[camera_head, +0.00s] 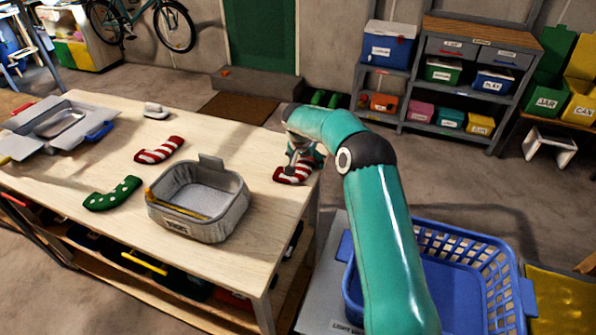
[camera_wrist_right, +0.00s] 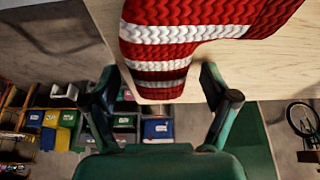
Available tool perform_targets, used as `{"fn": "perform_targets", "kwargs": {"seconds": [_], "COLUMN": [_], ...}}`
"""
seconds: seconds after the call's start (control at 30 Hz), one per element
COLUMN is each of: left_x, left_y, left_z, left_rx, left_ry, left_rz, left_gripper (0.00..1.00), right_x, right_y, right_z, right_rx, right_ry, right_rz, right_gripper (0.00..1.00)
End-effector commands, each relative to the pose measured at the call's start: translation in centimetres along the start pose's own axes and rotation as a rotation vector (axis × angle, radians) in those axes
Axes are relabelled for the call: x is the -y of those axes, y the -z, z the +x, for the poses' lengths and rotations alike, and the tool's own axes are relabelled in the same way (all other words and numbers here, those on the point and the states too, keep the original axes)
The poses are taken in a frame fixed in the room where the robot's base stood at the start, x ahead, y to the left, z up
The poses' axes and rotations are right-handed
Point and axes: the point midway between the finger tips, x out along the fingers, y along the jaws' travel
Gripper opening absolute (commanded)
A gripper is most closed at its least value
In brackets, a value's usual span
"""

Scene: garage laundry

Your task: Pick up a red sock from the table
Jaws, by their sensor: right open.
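A red sock with white stripes (camera_head: 291,175) lies near the right edge of the wooden table (camera_head: 130,240). My right gripper (camera_head: 300,160) is right over it. In the right wrist view the striped sock (camera_wrist_right: 165,60) reaches down between the two open fingers of my right gripper (camera_wrist_right: 160,95); I cannot tell whether they touch it. Another red-and-white striped sock (camera_head: 160,150) lies left of centre on the table, clear of the gripper. My left gripper is not in view.
A grey basket (camera_head: 200,215) stands on the table between the socks. A green dotted sock (camera_head: 112,194), a white rolled item (camera_head: 156,111) and a grey open box (camera_head: 62,128) lie further left. A blue laundry basket (camera_head: 470,240) stands right of the table, partly behind my right arm.

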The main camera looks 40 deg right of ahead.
Motion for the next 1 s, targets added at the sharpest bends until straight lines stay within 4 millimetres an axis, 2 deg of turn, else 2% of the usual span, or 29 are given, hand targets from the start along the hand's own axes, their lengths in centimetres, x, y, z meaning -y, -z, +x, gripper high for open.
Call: {"fn": "perform_targets", "kwargs": {"seconds": [0.27,0.37,0.6,0.67,1.0], "left_x": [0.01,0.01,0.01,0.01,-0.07], "left_y": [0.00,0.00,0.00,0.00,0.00], "left_z": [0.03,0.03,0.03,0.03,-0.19], "left_rx": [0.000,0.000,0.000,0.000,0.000], "left_ry": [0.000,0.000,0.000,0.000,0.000], "left_rz": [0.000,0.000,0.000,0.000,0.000], "left_gripper": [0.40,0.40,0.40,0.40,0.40], "right_x": [0.00,-0.01,-0.01,-0.02,-0.05], "right_y": [0.02,0.02,-0.01,-0.03,-0.05], "right_z": [-0.02,-0.02,0.03,0.05,0.00], "right_rx": [0.000,-0.001,0.000,0.001,0.003], "right_ry": [0.000,0.000,0.000,0.000,-0.002], "right_rz": [0.000,0.000,0.000,0.000,0.000], "right_gripper": [0.85,0.72,0.32,0.24,0.23]}}
